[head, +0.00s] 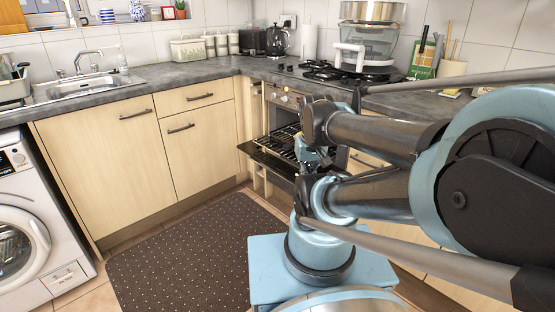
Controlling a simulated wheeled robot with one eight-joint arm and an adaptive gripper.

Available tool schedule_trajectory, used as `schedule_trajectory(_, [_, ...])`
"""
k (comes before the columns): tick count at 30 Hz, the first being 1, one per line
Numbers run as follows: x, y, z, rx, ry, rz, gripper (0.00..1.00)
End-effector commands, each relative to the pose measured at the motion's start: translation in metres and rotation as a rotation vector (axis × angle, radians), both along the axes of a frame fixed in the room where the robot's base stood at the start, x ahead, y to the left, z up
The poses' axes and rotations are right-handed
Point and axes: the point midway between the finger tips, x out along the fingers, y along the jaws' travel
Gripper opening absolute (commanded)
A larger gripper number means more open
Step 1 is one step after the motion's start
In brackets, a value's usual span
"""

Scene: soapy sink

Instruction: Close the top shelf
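The oven (285,97) is built into the wooden cabinets below the hob, right of centre. Its front is open. A dark wire shelf (281,142) sticks out of the opening, above a dark flat panel (268,161) that looks like the lowered door. I cannot tell whether one or more shelves are pulled out, as my arm covers the right part. The end of my arm, with my gripper (310,153), is at the right side of the shelf. Its fingers are too small and hidden to tell whether they are open or touch the shelf.
The worktop (190,76) runs above the cabinets, with the gas hob (345,73) over the oven. A steamer-like appliance (368,38) stands behind it. A washing machine (30,225) is at left. A dark dotted mat (190,255) covers clear floor before the cabinets.

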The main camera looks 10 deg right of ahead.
Motion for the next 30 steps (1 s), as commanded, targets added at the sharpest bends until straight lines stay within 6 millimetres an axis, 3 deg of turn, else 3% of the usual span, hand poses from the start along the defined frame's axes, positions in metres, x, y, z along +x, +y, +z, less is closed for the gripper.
schedule_trajectory(3, [-0.007,0.000,0.006,-0.003,-0.011,0.014,0.00])
schedule_trajectory(8, [0.008,-0.002,0.016,-0.030,-0.005,0.111,0.00])
schedule_trajectory(19, [0.077,0.002,0.042,-0.143,0.025,0.539,0.00])
schedule_trajectory(30, [0.157,0.015,0.045,-0.250,0.067,0.977,0.00])
